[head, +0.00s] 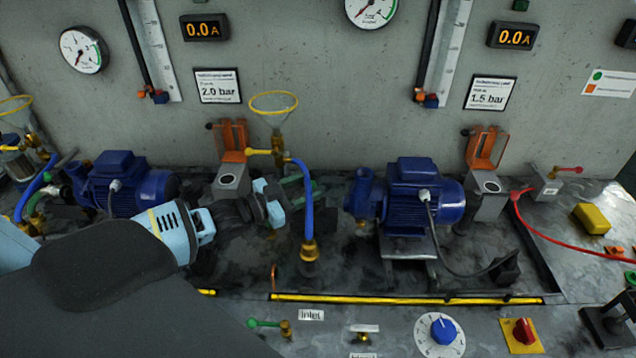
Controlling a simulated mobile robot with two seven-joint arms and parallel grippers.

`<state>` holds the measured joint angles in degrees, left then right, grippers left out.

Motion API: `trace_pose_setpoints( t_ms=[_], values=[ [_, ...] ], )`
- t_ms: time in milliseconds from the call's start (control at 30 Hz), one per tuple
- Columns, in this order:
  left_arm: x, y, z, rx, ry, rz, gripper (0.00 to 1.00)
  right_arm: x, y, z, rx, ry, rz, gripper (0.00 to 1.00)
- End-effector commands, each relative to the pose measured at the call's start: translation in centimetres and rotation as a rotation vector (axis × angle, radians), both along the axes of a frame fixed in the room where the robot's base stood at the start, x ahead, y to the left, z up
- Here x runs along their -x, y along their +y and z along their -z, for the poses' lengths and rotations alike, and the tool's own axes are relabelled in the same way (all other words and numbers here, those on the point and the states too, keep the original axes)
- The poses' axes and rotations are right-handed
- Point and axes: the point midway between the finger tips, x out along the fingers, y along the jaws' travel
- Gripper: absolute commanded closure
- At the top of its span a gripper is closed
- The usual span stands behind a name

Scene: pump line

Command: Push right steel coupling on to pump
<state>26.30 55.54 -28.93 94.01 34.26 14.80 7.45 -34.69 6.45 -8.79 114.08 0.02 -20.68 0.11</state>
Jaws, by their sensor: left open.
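The right-hand blue pump (405,200) stands on a metal foot in the middle of the bench, with its round blue head on its left side. My left gripper (277,200) reaches in from the left and is open, left of that pump and apart from it. A green hose or fitting (304,188) shows partly behind the fingers; I cannot tell whether it lies between them. I cannot clearly make out the steel coupling; the gripper may hide it. My right gripper is not in view.
A blue hose (305,200) with a brass end (309,251) hangs just right of my left gripper, below a yellow-rimmed funnel (273,103). Another blue pump (122,185) stands at left. A yellow block (591,219) and a red hose (550,242) lie at right.

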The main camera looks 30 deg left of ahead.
Motion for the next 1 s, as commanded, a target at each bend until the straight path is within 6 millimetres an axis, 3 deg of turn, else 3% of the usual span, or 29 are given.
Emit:
trace_pose_setpoints(
  t_ms=[300,733,1000],
  values=[
    [-2.8,-1.3,0.0,0.001,0.0,0.0,0.55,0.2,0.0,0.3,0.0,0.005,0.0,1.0],
    [-3.4,-1.6,0.0,0.0,0.001,0.001,0.55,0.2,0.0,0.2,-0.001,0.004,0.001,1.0],
    [-3.4,-1.6,0.0,0.0,0.0,0.001,0.89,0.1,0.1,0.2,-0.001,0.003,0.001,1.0]
  ],
)
